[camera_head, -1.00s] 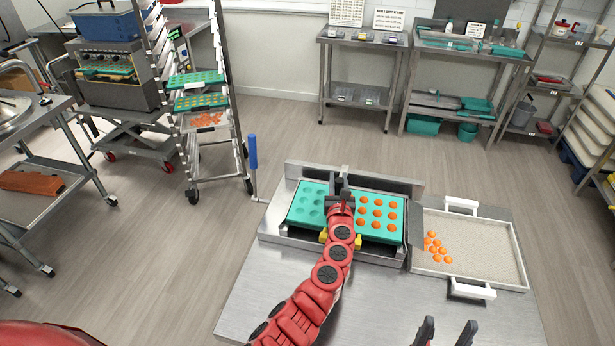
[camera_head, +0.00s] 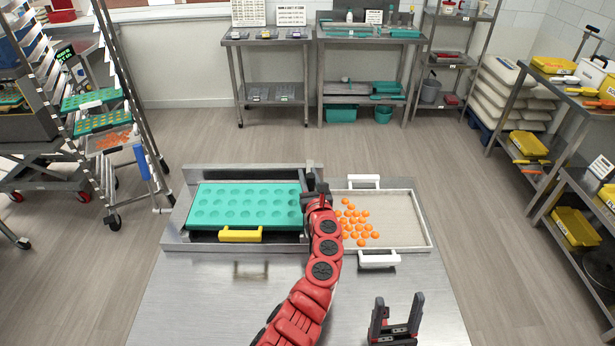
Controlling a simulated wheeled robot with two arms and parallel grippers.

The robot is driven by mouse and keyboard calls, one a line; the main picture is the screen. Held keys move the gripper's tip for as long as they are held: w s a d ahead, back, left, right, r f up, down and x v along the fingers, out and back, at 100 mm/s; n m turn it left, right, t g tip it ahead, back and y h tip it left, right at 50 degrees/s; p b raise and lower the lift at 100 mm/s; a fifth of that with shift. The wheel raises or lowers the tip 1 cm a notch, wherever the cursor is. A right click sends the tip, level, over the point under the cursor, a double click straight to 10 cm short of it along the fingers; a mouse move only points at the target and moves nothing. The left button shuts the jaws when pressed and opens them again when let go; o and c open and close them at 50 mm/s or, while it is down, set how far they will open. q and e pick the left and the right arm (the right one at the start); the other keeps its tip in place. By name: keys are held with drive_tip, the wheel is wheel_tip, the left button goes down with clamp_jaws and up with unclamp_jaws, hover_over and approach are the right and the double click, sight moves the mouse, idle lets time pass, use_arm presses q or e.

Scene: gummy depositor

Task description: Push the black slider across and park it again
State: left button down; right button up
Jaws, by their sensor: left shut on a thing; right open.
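The teal mould (camera_head: 245,204) lies flat in the metal depositor frame (camera_head: 172,240), and its visible cavities look empty. The black slider (camera_head: 309,180) is at the right end of the mould, mostly hidden by my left gripper. My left gripper (camera_head: 317,190) is shut on the slider, with its red arm reaching up from the bottom. Orange gummies (camera_head: 361,226) lie in the left part of the white-rimmed tray (camera_head: 410,246), just right of the slider. My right gripper (camera_head: 397,308) is open and empty over the front of the steel table.
The yellow handle (camera_head: 240,235) is on the frame's front side. The tray has white handles at back (camera_head: 364,181) and front (camera_head: 379,260). The steel table front (camera_head: 220,300) is clear. A rack (camera_head: 110,130) with a blue-handled lever nearby stands left; shelves stand behind and right.

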sight(311, 185)
use_arm(q)
drive_tip(key=c, duration=0.6)
unclamp_jaws()
drive_tip(key=shift+s+p, duration=0.15)
drive_tip(key=shift+p, duration=0.15)
drive_tip(key=s+p, duration=0.3)
drive_tip(key=s+d+p, duration=0.1)
drive_tip(key=s+p, duration=0.1)
drive_tip(key=shift+s+r, duration=0.2)
drive_tip(key=shift+r, duration=0.1)
drive_tip(key=s+p, duration=0.1)
drive_tip(key=s, duration=0.2)
drive_tip(key=s+d+p, duration=0.1)
drive_tip(key=s, duration=0.3)
drive_tip(key=s+p, duration=0.2)
drive_tip(key=s, duration=0.2)
drive_tip(key=shift+s+d+f, duration=0.25)
drive_tip(key=shift+d+f, duration=0.1)
